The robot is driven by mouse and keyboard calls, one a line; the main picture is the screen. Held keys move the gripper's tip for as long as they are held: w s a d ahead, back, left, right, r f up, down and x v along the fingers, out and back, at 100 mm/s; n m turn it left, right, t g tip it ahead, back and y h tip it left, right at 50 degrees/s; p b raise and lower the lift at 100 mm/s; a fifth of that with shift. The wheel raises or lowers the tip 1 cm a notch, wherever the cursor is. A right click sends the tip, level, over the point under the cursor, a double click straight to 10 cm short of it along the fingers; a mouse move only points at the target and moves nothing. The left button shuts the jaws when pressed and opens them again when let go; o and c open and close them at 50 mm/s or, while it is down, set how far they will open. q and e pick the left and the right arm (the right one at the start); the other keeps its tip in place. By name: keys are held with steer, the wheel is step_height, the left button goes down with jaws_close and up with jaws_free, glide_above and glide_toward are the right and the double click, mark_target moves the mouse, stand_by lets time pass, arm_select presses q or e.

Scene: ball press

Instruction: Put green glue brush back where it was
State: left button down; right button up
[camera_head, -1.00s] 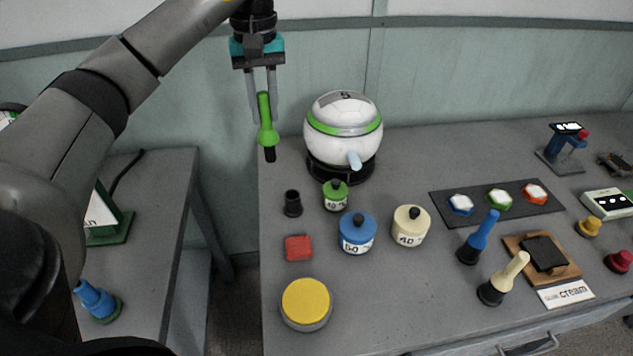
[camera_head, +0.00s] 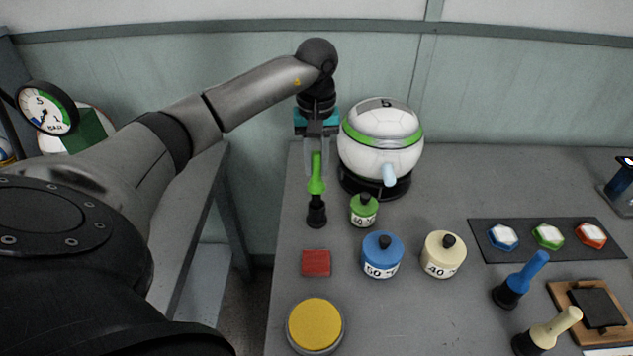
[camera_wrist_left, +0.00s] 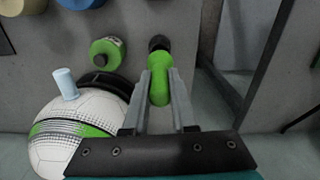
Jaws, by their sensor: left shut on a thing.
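The green glue brush (camera_head: 316,184) is upright between the fingers of my left gripper (camera_head: 317,172), which is shut on its handle. Its lower end meets the small black holder (camera_head: 316,213) on the table. Its dark tip is no longer visible and seems to be inside the holder. In the left wrist view, the green brush (camera_wrist_left: 159,88) lies between the fingers, with the black holder (camera_wrist_left: 159,42) just beyond it. My right gripper is not in view.
The white ball on its press (camera_head: 382,145) stands close right of my gripper. A green jar (camera_head: 364,214) is just right of the holder. A red block (camera_head: 316,263), blue jar (camera_head: 383,262), cream jar (camera_head: 443,260) and yellow button (camera_head: 315,324) stand nearer the front.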

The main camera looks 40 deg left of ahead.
mark_target(317, 179)
arm_select(q)
steer(key=shift+f, duration=0.6)
step_height(317, 179, down, 4)
steer(key=shift+b, duration=0.3)
steer(key=c, duration=0.7)
jaws_free()
steer(key=shift+r, duration=0.3)
step_height(317, 179, up, 12)
steer(key=shift+f+p, duration=0.2)
steer(key=shift+p, duration=0.6)
